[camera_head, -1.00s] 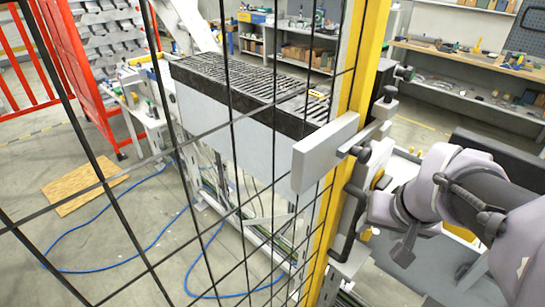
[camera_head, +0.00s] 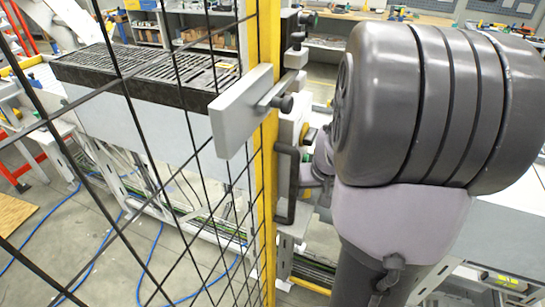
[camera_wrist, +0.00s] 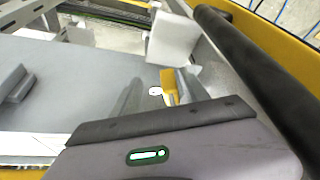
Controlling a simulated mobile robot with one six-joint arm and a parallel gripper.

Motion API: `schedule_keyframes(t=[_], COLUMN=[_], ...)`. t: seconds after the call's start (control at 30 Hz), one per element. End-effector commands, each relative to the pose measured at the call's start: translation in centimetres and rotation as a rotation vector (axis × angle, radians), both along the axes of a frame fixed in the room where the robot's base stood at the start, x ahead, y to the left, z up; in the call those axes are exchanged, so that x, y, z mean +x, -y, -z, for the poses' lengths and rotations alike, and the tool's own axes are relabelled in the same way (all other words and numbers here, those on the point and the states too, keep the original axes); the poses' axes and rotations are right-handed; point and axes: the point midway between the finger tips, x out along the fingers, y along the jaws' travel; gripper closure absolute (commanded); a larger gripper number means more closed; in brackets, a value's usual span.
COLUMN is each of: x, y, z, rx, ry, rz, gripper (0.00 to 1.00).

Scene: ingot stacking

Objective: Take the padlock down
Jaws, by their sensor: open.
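My gripper (camera_wrist: 160,88) shows in the wrist view with its two grey fingers open and apart. A small yellow piece (camera_wrist: 169,78), which looks like the padlock, lies between or just beyond the fingertips; I cannot tell whether they touch it. A white rounded part (camera_wrist: 155,91) shows beside it. In the head view my large grey arm link hides most of the gripper and the latch area. A yellow-orange bit (camera_head: 304,133) shows by the latch, but I cannot tell whether it is the padlock.
A yellow fence post (camera_head: 268,180) with black wire mesh stands just left of my arm. A grey latch plate (camera_head: 240,112) and a black handle (camera_head: 287,185) are fixed on it. A grated machine table (camera_head: 150,68) stands behind the mesh.

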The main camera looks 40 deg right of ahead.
Motion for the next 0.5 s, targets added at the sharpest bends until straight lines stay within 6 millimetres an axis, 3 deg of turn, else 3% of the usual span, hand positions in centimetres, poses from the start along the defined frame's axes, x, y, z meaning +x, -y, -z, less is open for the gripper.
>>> schedule_keyframes(t=[0.1, 0.4, 0.5], x=[0.40, 0.55, 0.53], y=[0.25, 0.33, 0.32], z=[1.25, 1.36, 1.35], rx=[0.000, -0.001, -0.001], ry=[0.000, 0.001, 0.001], rz=[-0.001, 0.000, 0.000], gripper=[0.47, 0.47, 0.67])
